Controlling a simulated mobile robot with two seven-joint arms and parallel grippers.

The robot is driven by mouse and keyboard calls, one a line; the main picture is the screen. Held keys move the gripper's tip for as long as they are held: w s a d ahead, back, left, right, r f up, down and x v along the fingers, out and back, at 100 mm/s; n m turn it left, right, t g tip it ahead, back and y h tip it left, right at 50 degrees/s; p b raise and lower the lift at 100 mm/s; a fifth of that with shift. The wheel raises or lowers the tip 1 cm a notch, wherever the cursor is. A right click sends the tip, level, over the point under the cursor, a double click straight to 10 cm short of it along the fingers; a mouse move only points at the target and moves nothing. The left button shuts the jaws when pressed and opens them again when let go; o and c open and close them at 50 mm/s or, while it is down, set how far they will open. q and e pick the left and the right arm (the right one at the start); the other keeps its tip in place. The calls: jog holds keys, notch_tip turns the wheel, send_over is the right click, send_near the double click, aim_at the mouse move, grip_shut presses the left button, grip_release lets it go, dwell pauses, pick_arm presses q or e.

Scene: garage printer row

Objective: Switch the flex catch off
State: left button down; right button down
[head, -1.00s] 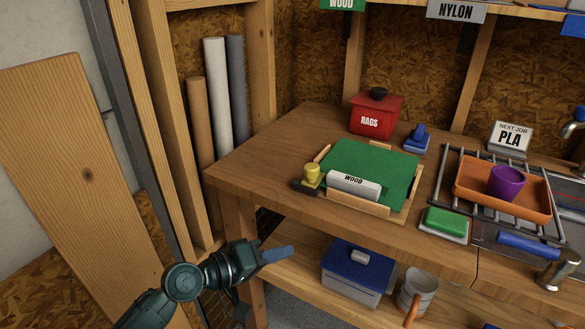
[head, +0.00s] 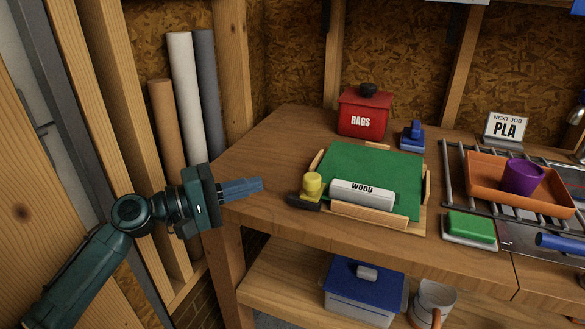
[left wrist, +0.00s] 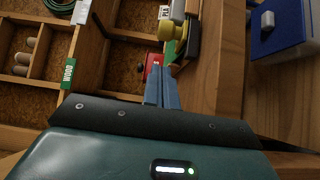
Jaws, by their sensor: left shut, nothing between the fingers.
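A yellow knob (head: 312,184) on a dark bar stands at the front left corner of a green sheet (head: 375,168) in a wooden frame. It looks like the flex catch, but no label shows on it; its setting cannot be told. It also shows in the left wrist view (left wrist: 174,31), beyond the fingertips. A white roll marked WOOD (head: 362,195) lies on the sheet's front edge. My left gripper (head: 260,184) is shut and empty, its blue fingers pointing right toward the knob, with a gap between. The fingers also show in the left wrist view (left wrist: 161,84). My right gripper is not in view.
A red RAGS box (head: 363,115) and a blue object (head: 411,136) stand behind the sheet. Right of it are a green block (head: 470,227) and an orange tray (head: 480,184) holding a purple cup (head: 523,177). A blue-lidded bin (head: 362,292) sits on the lower shelf.

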aim_at(314, 183)
pick_arm(q)
jog(key=shift+d, duration=0.15)
jog(key=p+x, duration=0.1)
jog(key=x, duration=0.7)
jog(key=shift+w+d, duration=0.25)
jog(key=shift+d, duration=0.1)
jog(key=shift+w+d, duration=0.25)
jog(key=shift+d, duration=0.2)
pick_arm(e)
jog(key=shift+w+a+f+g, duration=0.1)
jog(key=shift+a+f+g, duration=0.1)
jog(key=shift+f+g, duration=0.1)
